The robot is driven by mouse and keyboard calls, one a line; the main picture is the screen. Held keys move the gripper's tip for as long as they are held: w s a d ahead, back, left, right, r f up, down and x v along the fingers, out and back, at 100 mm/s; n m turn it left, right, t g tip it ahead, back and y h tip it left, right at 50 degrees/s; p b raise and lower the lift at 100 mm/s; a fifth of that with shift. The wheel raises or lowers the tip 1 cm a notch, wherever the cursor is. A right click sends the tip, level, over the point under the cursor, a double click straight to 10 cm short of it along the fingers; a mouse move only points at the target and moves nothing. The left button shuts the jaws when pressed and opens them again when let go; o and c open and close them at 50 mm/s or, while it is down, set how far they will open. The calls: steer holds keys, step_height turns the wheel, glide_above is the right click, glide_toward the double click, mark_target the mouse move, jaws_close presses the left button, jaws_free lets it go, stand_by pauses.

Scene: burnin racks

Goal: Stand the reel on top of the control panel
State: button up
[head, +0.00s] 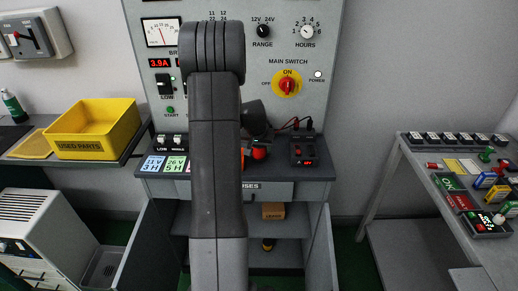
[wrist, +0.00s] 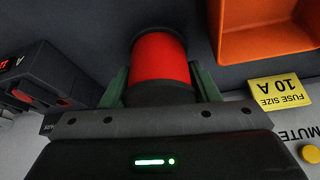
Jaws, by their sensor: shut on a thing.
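The reel (wrist: 160,58), red with black ends, is between the green fingers of my gripper (wrist: 160,82) in the wrist view. My gripper is shut on it. A dark grey surface lies behind it; I cannot tell if the reel touches it. In the head view my arm hides most of my gripper, and a small red shape (head: 259,153) shows beside the arm; I cannot tell if it is the reel. The grey control panel (head: 325,85) with a meter, knobs and a red and yellow main switch stands upright behind a dark shelf.
An orange bin (wrist: 265,38), a yellow fuse size label (wrist: 281,91) and a black device (wrist: 38,75) are near my gripper. A yellow used parts bin (head: 95,145) stands at left. A bench (head: 400,165) with several small items is at right. Cabinet doors (head: 320,240) stand open below.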

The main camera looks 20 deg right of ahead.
steer(key=shift+f, duration=0.5)
steer(key=shift+f, duration=0.2)
steer(key=o, duration=1)
steer(key=shift+c, duration=0.2)
steer(key=shift+r, duration=0.15)
